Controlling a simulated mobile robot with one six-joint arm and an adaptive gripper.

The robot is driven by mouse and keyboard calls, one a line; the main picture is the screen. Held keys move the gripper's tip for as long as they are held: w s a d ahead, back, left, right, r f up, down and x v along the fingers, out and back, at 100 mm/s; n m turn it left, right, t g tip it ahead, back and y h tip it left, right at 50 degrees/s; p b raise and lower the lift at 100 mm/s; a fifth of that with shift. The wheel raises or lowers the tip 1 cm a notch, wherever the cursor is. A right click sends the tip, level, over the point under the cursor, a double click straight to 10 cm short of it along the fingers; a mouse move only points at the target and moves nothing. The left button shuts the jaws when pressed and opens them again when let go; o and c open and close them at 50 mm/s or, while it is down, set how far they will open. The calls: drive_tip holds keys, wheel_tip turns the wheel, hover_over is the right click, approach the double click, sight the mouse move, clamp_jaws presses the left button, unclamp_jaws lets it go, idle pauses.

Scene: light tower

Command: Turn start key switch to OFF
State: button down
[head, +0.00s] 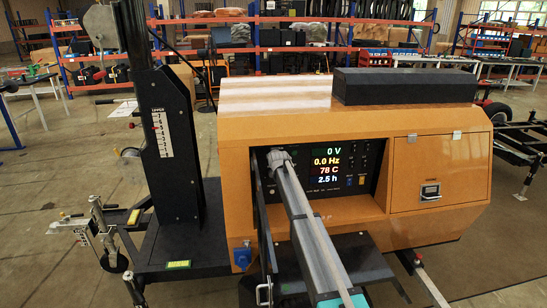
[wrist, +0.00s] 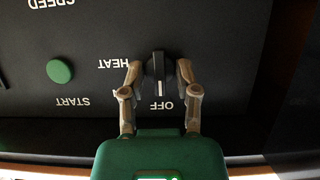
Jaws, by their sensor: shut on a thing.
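The start key switch (wrist: 159,84) is a black knob with a white pointer line in the wrist view. The line points down in the picture, toward the upside-down OFF label; HEAT and START labels lie to its left. My gripper (wrist: 158,68) has one finger on each side of the knob and is shut on it. In the head view my gripper (head: 279,158) reaches the left part of the black control panel (head: 369,160) and hides the switch. The panel display (head: 326,165) reads 0 V, 0.0 Hz, 78 C and 2.5 h.
A green button (wrist: 60,71) is left of the switch in the wrist view. The panel sits recessed in an orange housing (head: 440,165), with a black mast (head: 170,160) at left. Shelves (head: 290,45) stand behind.

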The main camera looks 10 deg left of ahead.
idle(0.3)
drive_tip(key=c, duration=0.7)
unclamp_jaws()
drive_tip(key=s+d+f+m+g+h, duration=0.1)
drive_tip(key=s+d+f+g, duration=0.15)
drive_tip(key=s+d, duration=0.5)
drive_tip(key=s+d+f+g+h, duration=0.1)
drive_tip(key=s+d+f, duration=0.2)
drive_tip(key=s+d, duration=0.45)
drive_tip(key=s+d+f+g, duration=0.2)
drive_tip(key=s+d, duration=0.3)
drive_tip(key=s, duration=0.9)
drive_tip(key=s+d+f+m+g+h, duration=0.1)
drive_tip(key=s+d+g, duration=0.3)
drive_tip(key=s, duration=1)
drive_tip(key=s+d+f+m+g, duration=0.1)
drive_tip(key=s+d+f+g, duration=0.2)
drive_tip(key=s+d, duration=0.5)
drive_tip(key=shift+s+d+g+h, duration=0.15)
drive_tip(key=shift+s+h, duration=0.05)
drive_tip(key=shift+s, duration=1.4)
drive_tip(key=shift+s+d+g+h, duration=0.1)
drive_tip(key=shift+s+h, duration=0.1)
drive_tip(key=shift+s, duration=1.35)
